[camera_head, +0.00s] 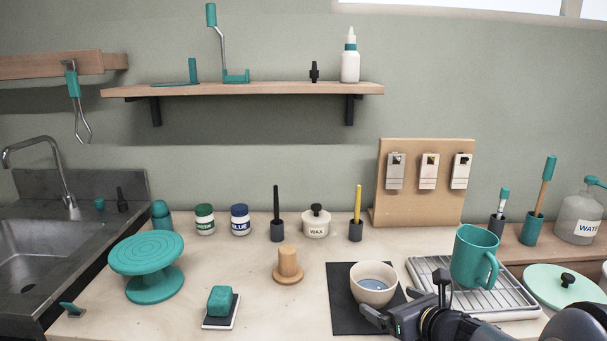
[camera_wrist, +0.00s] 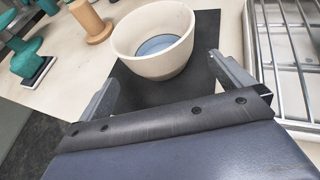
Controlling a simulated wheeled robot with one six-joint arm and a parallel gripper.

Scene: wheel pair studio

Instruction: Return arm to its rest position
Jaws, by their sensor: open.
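My gripper (camera_wrist: 165,85) is open and empty in the wrist view, with its two fingers spread on either side in front of a cream bowl. It also shows at the lower right of the head view (camera_head: 398,304), low at the bowl's near right side. The cream bowl (camera_head: 372,294) stands upright on a black mat (camera_head: 345,318) and has a blue-grey inside bottom. In the wrist view the bowl (camera_wrist: 140,62) lies just beyond the fingers; I cannot tell whether they touch it. Part of my arm runs off the lower right edge of the head view.
A teal mug (camera_head: 470,258) stands on a wire rack (camera_head: 512,300) right of my gripper. A teal lid (camera_head: 548,286) lies farther right. A wooden peg stand (camera_head: 288,265), a teal block (camera_head: 221,300) and a teal turntable (camera_head: 147,256) stand left. Jars line the back.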

